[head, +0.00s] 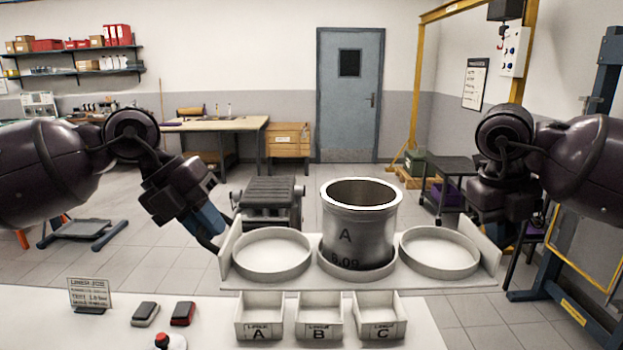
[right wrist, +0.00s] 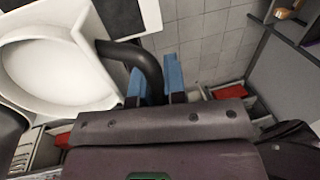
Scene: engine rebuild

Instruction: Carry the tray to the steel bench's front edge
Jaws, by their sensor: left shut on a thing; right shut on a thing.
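The white tray (head: 228,262) has three round seats in a row and raised end walls; it is beyond the far edge of the pale bench top (head: 215,310). A metal cylinder liner (head: 345,232) marked A stands upright in the middle seat; the side seats are empty. My left gripper (head: 214,240) is shut at the tray's left end; its grip is partly hidden. My right gripper (right wrist: 155,88) is shut on the tray's black curved handle (right wrist: 135,52); its fingertips are unclear in the head view. The tray (right wrist: 150,12) looks about level.
Three white boxes marked A (head: 259,328), B (head: 319,328) and C (head: 379,328) stand on the near bench top. A small sign (head: 90,293), two small dark-topped blocks (head: 145,313) and a red knob (head: 165,341) are left of them. A dark cart (head: 445,170) stands behind on the right.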

